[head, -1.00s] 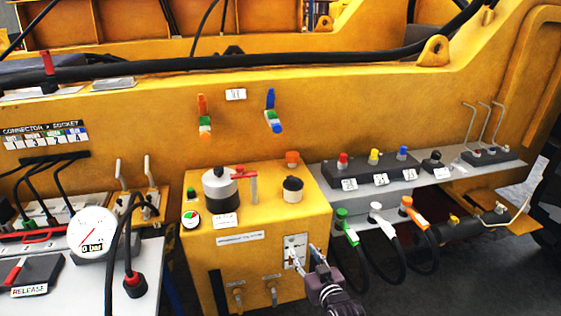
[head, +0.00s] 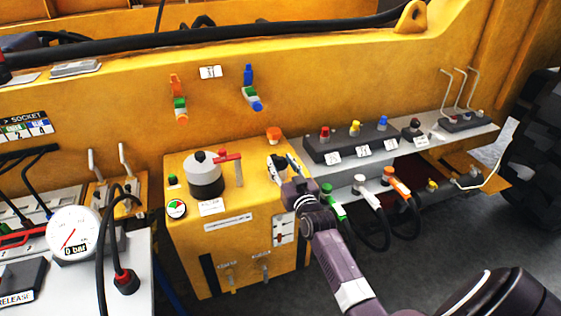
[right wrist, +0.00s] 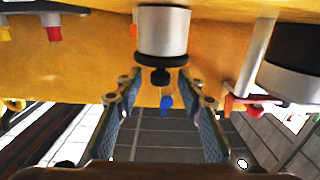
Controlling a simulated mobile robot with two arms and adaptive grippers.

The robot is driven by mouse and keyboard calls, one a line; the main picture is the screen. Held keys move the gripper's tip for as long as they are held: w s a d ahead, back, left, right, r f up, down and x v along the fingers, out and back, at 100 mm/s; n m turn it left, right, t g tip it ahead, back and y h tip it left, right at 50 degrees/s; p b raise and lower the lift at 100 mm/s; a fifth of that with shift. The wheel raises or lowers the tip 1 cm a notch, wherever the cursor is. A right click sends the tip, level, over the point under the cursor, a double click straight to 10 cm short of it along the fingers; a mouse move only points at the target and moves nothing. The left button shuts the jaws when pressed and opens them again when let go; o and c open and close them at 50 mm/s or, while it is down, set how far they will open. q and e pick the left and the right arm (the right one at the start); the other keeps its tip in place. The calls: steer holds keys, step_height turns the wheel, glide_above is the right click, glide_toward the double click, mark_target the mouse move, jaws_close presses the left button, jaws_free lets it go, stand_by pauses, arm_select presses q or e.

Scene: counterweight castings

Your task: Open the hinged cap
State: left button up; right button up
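A short pale cylinder with a black top (head: 274,164), which seems to be the capped fitting, stands on the yellow box (head: 235,242), partly hidden by my right gripper (head: 284,172). In the right wrist view the silver cylinder (right wrist: 163,34) hangs from the top of the picture, with a dark knob (right wrist: 160,76) at its free end. The right gripper's two fingers (right wrist: 163,88) are spread, one on each side of the knob, with a gap on both sides. No hinge can be made out. My left gripper is out of view.
A black-and-silver pot (head: 206,178) with a red lever (head: 228,158) stands left of the fitting. An orange cap (head: 274,133) is behind it. A shelf with coloured buttons (head: 355,129) and hose couplings (head: 330,197) lies to the right.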

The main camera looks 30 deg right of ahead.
steer(key=shift+w, duration=0.25)
steer(key=shift+c, duration=0.7)
jaws_close()
